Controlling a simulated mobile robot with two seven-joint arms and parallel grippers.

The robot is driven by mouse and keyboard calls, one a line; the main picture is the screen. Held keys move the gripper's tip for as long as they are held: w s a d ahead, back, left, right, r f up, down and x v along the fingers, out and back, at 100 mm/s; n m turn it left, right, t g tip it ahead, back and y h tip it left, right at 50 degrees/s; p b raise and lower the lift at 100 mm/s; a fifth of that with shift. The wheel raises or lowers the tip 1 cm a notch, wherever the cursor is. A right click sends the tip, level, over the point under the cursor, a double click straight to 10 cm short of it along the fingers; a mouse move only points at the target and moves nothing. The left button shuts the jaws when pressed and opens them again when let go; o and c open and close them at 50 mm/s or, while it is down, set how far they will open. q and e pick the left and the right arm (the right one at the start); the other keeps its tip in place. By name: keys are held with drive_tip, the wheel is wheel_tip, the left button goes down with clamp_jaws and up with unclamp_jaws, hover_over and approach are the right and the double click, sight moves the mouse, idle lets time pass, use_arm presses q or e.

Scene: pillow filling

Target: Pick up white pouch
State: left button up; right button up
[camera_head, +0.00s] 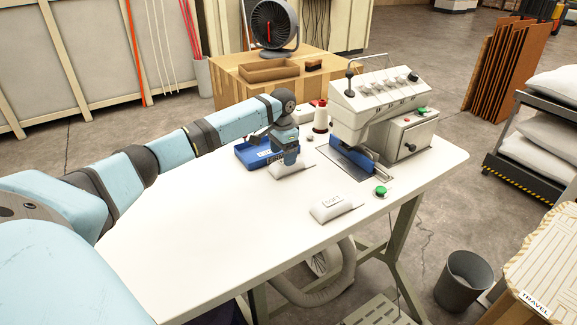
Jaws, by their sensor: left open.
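A white pouch (335,209) with a small printed label lies on the white table near its front edge. A second white, pouch-like item (290,169) lies farther back, beside the blue tray (243,153). My left gripper (291,161) points down at this second item, with its fingers open at or just above it. Part of the item is hidden behind the gripper, and I cannot tell whether they touch. My right gripper is not in view.
A white sewing machine (377,105) stands right of my left gripper, with a thread cone (320,117) beside it. A green button (381,191) sits right of the front pouch.

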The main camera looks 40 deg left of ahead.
sight(282, 161)
use_arm(q)
drive_tip(key=f, duration=0.5)
drive_tip(key=shift+a, duration=0.2)
drive_tip(key=c, duration=0.7)
drive_tip(key=shift+r, duration=0.1)
